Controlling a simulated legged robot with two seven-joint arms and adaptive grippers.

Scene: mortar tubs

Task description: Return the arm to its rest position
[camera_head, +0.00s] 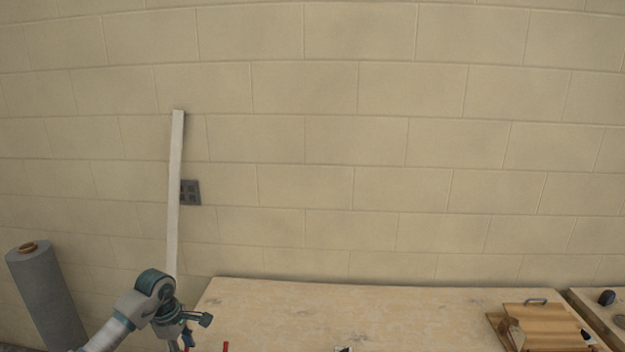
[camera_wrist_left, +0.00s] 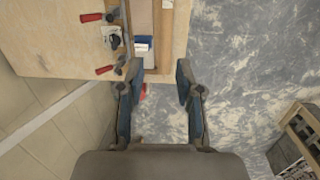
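My left arm comes in at the lower left of the head view, with its wrist beside the left end of the wooden bench (camera_head: 330,305). My left gripper (camera_wrist_left: 159,82) shows in the left wrist view with its two blue-padded fingers spread apart. Nothing is held between them. Past the fingertips lie the bench edge and the grey, patchy floor. My right arm and gripper are in neither view. No mortar tub can be made out clearly.
A white batten (camera_head: 174,200) leans on the block wall near a grey socket plate (camera_head: 190,192). A grey roll (camera_head: 45,295) stands at far left. A wooden box (camera_head: 545,322) sits at the bench's right. Red-handled tools (camera_wrist_left: 92,17) lie on the bench. A wooden crate (camera_wrist_left: 303,135) stands on the floor.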

